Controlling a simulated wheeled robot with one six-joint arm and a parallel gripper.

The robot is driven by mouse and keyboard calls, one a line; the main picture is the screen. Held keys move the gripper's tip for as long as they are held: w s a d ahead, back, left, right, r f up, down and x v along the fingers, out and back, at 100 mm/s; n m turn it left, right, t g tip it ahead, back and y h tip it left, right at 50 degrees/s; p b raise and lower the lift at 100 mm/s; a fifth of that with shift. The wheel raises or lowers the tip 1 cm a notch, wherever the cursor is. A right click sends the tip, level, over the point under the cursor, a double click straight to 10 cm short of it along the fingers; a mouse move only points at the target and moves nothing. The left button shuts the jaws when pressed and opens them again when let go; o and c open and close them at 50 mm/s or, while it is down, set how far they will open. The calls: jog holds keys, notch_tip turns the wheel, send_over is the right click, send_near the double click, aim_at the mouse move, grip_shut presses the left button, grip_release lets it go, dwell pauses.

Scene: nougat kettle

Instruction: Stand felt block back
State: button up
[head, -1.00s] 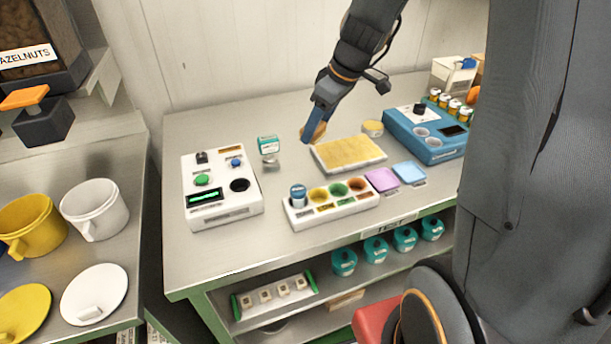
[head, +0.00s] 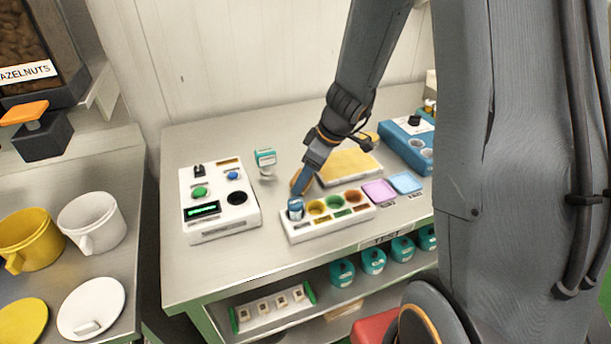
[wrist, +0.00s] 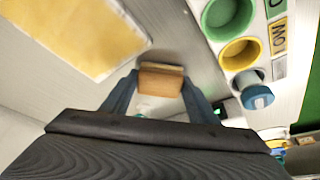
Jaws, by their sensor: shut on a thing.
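My gripper (head: 303,184) is shut on the felt block (wrist: 161,80), a small brown, wood-coloured block with a paler edge. In the wrist view the block sits between both blue fingers. In the head view only a tan sliver of the felt block (head: 295,180) shows beside the fingers. My gripper is low over the table, behind the white holder and left of the yellow pad. I cannot tell whether the block touches the table. The white holder (head: 331,223) has several coloured round wells and a blue-capped piece (head: 296,208) standing in its left end.
A yellow pad (head: 347,166) lies right of my gripper. A teal-topped stamp (head: 265,161) stands to its left, beyond it a white control box (head: 217,201). Pink (head: 379,191) and blue (head: 406,182) squares lie right of the holder. A blue device (head: 408,142) stands at the back right.

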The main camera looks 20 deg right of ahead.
jog(key=shift+f, duration=0.2)
jog(key=o, duration=1)
jog(key=shift+r, duration=0.1)
jog(key=shift+d+r, duration=0.1)
jog(key=shift+r, duration=0.3)
jog(key=b+v, duration=0.2)
jog(key=v, duration=0.9)
jog(key=shift+s+r, duration=0.15)
jog(key=shift+r, duration=0.05)
